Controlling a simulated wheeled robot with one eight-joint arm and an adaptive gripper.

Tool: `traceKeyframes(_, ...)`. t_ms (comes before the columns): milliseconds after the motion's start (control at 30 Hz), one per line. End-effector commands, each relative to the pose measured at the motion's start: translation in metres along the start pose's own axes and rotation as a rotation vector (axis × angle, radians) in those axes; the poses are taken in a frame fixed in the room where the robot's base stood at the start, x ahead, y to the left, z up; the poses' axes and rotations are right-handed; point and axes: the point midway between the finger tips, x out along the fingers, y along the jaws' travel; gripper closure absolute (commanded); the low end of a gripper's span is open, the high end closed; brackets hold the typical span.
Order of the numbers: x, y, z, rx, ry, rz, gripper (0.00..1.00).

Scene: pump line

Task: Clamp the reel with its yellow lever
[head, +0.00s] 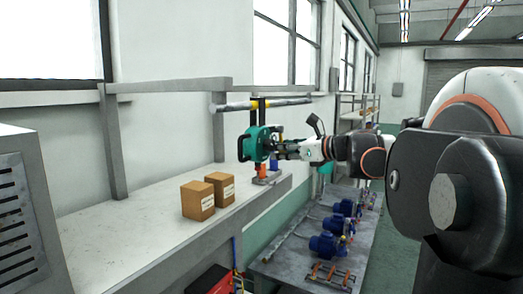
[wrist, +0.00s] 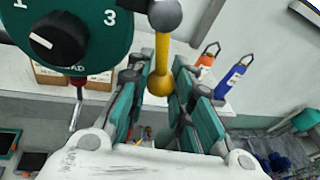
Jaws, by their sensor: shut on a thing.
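The teal reel (head: 256,144) hangs from an overhead rail above the white bench in the head view. In the wrist view the reel (wrist: 95,55) fills the upper left, showing a black dial and white numbers. The yellow lever (wrist: 162,60) stands beside it, with a grey ball at its top and a yellow knob at its lower end. My gripper (wrist: 160,84) has its fingers on both sides of this lower knob, shut on the lever. In the head view my gripper (head: 284,150) reaches the reel from the right; the lever is not clear there.
Two cardboard boxes (head: 198,201) (head: 221,187) sit on the bench (head: 150,222). An orange (wrist: 206,60) and a blue hooked item (wrist: 232,76) stand near the bench end. Blue pumps (head: 328,244) line a lower table at right. The rail (head: 285,103) runs above.

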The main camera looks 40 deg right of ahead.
Motion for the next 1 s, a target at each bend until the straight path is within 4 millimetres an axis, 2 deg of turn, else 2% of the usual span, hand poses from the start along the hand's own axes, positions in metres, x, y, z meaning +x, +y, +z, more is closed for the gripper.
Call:
traceKeyframes(633,-0.0010,0.0037,-0.0012,0.054,0.011,0.011,1.00)
traceKeyframes(667,-0.0010,0.0037,-0.0012,0.054,0.011,0.011,0.75)
traceKeyframes(733,-0.0010,0.0037,-0.0012,0.054,0.011,0.011,0.59)
traceKeyframes(1000,-0.0007,0.0039,-0.0007,0.054,0.011,0.012,0.58)
